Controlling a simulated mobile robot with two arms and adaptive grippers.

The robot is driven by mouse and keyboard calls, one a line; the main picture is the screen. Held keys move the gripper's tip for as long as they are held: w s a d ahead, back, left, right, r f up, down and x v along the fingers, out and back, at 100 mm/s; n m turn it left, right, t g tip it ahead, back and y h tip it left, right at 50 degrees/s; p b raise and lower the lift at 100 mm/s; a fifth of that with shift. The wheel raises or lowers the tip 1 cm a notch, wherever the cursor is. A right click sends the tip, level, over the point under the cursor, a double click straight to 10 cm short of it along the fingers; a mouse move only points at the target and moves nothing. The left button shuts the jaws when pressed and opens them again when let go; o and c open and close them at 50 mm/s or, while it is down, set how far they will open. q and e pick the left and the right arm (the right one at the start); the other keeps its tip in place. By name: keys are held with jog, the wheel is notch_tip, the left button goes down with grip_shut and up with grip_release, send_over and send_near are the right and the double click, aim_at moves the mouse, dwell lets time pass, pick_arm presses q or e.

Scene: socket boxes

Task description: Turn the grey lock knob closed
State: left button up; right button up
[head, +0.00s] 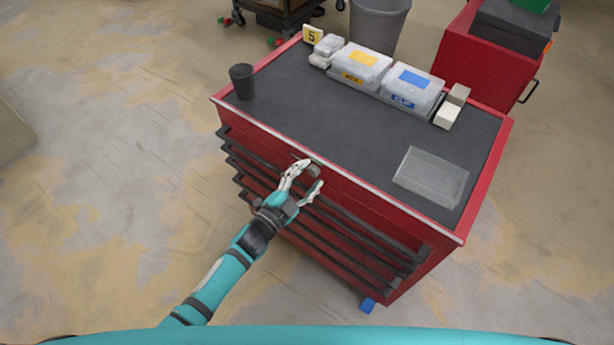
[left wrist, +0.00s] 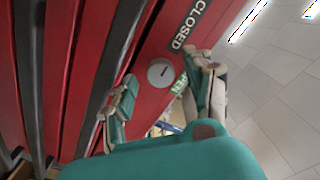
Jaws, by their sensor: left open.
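The grey lock knob (left wrist: 160,73) is a round disc with a small dark mark, set in the red front of the cabinet. In the left wrist view it lies between the two fingers of my left gripper (left wrist: 165,92), which are spread with a gap on either side of it. A black label reading CLOSED (left wrist: 188,25) is above it and a green OPEN label (left wrist: 180,83) is to its lower right, partly behind a finger. In the head view my left gripper (head: 308,180) is open at the cabinet's upper front. My right gripper is not in view.
The red cabinet has a dark top (head: 310,110) and several dark drawer handles (head: 350,238). Open floor lies left of the cabinet.

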pick_arm(q)
jog(key=v, duration=1.2)
jog(key=s+a+f+n+g+y, duration=0.2)
jog(key=s+a+f+n+y, duration=0.15)
jog(key=f, duration=0.55)
jog(key=s+a+f+n+g+y, duration=0.2)
jog(key=s+a+f, duration=0.15)
jog(key=f, duration=0.65)
jog(key=s+a+f+n+g+y, duration=0.25)
jog(key=a+f, duration=0.25)
jog(key=f, duration=0.4)
jog(key=s+a+f+n+g+y, duration=0.1)
jog(key=s+f, duration=0.3)
jog(key=s, duration=0.4)
jog(key=s+a+f+n+g, duration=0.1)
jog(key=s+f+n+g, duration=0.1)
jog(key=s, duration=0.7)
jog(key=s+a+f+n+g+y, duration=0.1)
jog(key=s+f+g, duration=0.3)
jog(key=s, duration=0.5)
notch_tip(320, 180, down, 3)
jog(key=shift+a+r+n+y, duration=0.15)
jog(key=shift+a+n+y, duration=0.15)
jog(key=shift+a+n, duration=0.4)
jog(key=shift+d, duration=0.1)
